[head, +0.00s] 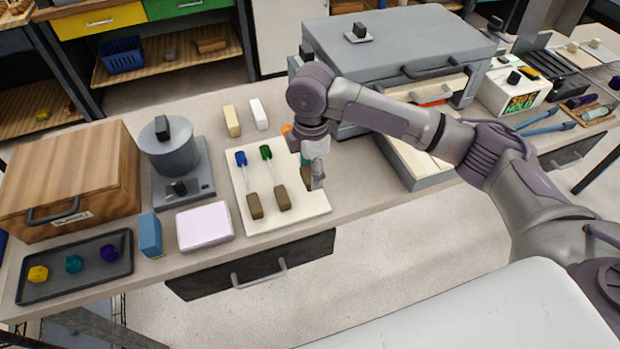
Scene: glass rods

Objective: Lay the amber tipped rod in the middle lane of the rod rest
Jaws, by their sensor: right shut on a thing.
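My right gripper (316,178) is shut on the amber tipped rod, over the right part of a pale board (243,224). The rod's orange tip (286,129) shows just left of the gripper. Its brown handle (306,174) shows beside the fingers, and its middle is hidden. The rod seems slightly above the board. A blue tipped rod (241,158) and a green tipped rod (266,152) lie side by side on the board, brown handles toward me. I cannot make out marked lanes or tell surely which thing is the rod rest. My left gripper is not in view.
Left are a wooden box (70,180), a grey weighing device (180,190), a dark tray (75,283) with coloured pieces, a blue block (150,235) and a lilac block (205,227). Right are a large grey case (400,45) and an open pale-lined drawer (415,163).

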